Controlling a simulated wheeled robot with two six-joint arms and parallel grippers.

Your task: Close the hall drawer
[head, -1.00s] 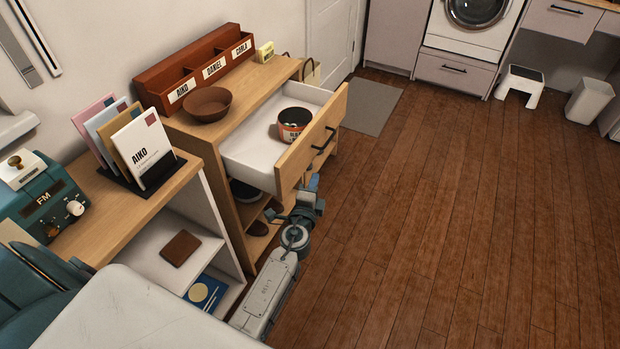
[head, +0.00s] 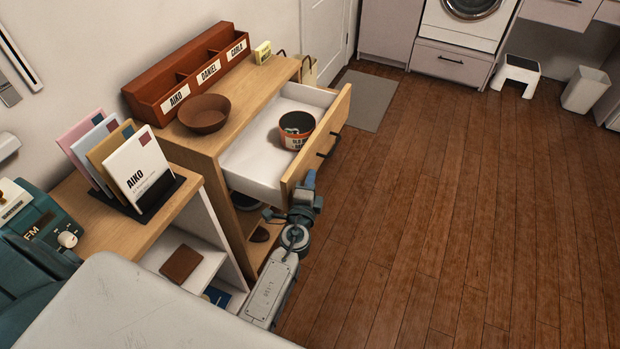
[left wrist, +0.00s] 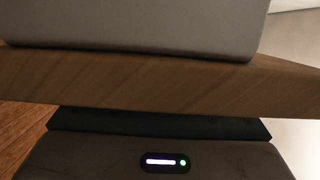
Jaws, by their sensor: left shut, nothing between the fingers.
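The hall drawer (head: 255,169) is pulled well out of the wooden cabinet (head: 222,140). It has a white box and a wooden front (head: 313,150) with a dark handle (head: 329,146). A dark pot with an orange-red and white band (head: 297,129) stands inside it. My left gripper (head: 310,181) is shut and empty, low beside the near end of the drawer front; I cannot tell whether it touches. In the left wrist view its dark fingers (left wrist: 160,124) lie just below a wooden board (left wrist: 150,84), probably the drawer front. My right gripper is not in view.
On the cabinet stand a brown bowl (head: 204,110) and a name-labelled organiser (head: 190,78). A lower shelf unit at the left holds a letter rack (head: 140,195) and a teal radio (head: 38,232). A grey mat (head: 362,99) lies beyond.

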